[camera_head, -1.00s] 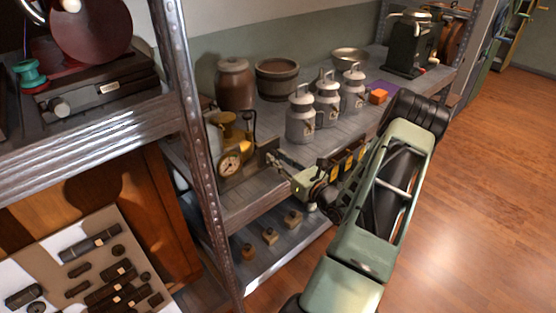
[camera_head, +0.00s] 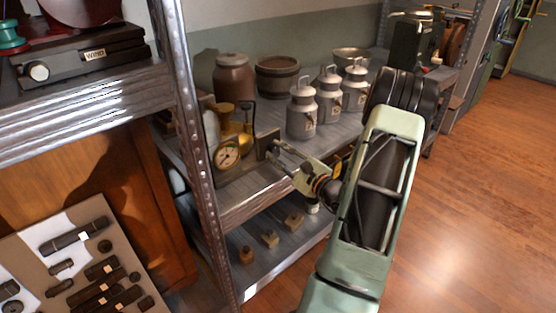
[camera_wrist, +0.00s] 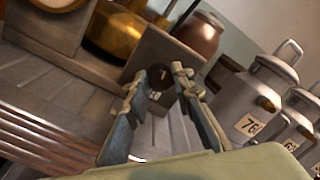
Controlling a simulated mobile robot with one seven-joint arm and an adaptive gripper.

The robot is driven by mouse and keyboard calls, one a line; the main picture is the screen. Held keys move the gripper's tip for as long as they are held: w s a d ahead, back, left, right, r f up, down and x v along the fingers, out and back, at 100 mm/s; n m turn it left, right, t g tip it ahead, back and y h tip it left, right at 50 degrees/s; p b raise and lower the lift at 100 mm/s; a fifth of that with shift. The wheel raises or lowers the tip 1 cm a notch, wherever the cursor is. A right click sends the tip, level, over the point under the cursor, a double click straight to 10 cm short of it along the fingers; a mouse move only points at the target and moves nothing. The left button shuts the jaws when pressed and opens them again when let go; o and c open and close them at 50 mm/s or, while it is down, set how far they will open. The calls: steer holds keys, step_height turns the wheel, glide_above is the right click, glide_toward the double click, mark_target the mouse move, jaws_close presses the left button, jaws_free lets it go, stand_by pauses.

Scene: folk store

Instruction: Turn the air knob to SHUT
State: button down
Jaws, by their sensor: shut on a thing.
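The air knob (camera_wrist: 158,77) is a small dark round knob with a pale mark, on the face of a grey metal bracket (camera_wrist: 172,48) in the wrist view. My gripper (camera_wrist: 158,82) has one finger on each side of the knob and is shut on it. In the head view my gripper (camera_head: 276,149) meets the bracket (camera_head: 267,143) at the shelf's front edge, and the knob is hidden there. A brass apparatus with a round white gauge (camera_head: 227,155) stands just left of the bracket. I cannot read the knob's setting.
Grey milk cans (camera_head: 302,108) stand right of the bracket. A brown jar (camera_head: 234,80) and a wooden tub (camera_head: 277,77) stand behind. A metal shelf post (camera_head: 190,150) rises at the left. Small weights (camera_head: 270,238) sit on the lower shelf. The floor at right is clear.

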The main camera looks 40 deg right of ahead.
steer(key=n+b, duration=0.2)
steer(key=b, duration=0.1)
steer(key=n+b, duration=0.3)
steer(key=shift+f, duration=0.35)
steer(key=shift+r+n+b, duration=0.1)
steer(key=shift+n+b, duration=0.6)
steer(key=shift+b, duration=0.05)
steer(key=shift+r+y, duration=0.1)
steer(key=shift+y, duration=0.2)
steer(key=c, duration=1.7)
jaws_free()
steer(key=shift+s, duration=0.1)
steer(key=s, duration=0.8)
steer(key=s+d, duration=0.1)
steer(key=s, duration=0.3)
steer(key=shift+f, duration=0.2)
